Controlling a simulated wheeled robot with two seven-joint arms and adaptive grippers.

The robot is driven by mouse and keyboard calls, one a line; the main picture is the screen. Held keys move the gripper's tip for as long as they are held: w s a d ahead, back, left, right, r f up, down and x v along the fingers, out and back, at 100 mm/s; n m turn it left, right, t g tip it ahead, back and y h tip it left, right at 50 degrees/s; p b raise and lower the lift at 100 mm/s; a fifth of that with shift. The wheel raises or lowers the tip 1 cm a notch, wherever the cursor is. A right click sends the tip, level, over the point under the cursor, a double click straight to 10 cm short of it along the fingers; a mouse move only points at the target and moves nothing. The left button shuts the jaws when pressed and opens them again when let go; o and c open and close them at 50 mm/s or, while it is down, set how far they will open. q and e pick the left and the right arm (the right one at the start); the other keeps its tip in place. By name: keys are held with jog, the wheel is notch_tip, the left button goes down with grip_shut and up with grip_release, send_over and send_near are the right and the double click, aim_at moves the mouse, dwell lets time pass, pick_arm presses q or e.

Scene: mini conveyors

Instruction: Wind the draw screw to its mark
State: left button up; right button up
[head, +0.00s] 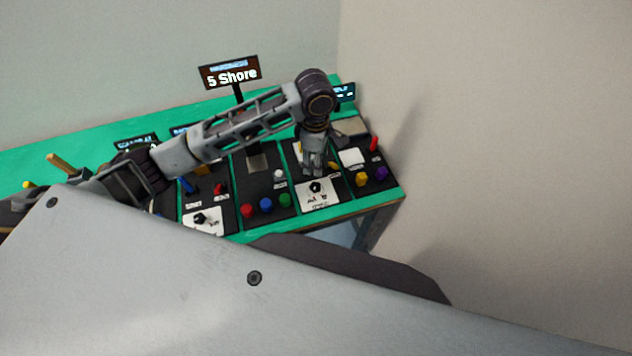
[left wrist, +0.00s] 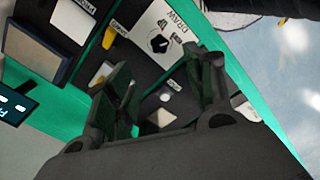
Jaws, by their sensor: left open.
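The draw screw (left wrist: 158,43) is a black knob on a white plate marked "DRAW" (left wrist: 180,24) in the left wrist view. In the head view the black knob (head: 316,187) shows on its white plate (head: 329,203) near the front right of the bench. My left gripper (head: 313,168) points down just above and behind this plate. In the left wrist view its two fingers (left wrist: 164,66) are spread, with nothing between them, and the knob lies beyond the fingertips, apart from them. The mark on the plate is too small to read. My right gripper is not in view.
A green bench (head: 228,237) carries several dark panels. Red, blue and green buttons (head: 266,205) are left of the draw plate; yellow and purple knobs (head: 362,179) are right of it. The wall is close at right.

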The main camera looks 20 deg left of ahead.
aim_at(316, 185)
pick_arm(q)
jog(key=shift+w+f+p, duration=0.1)
jog(key=shift+f+p, duration=0.5)
jog(key=shift+f, duration=6.35)
jog(key=c, duration=1)
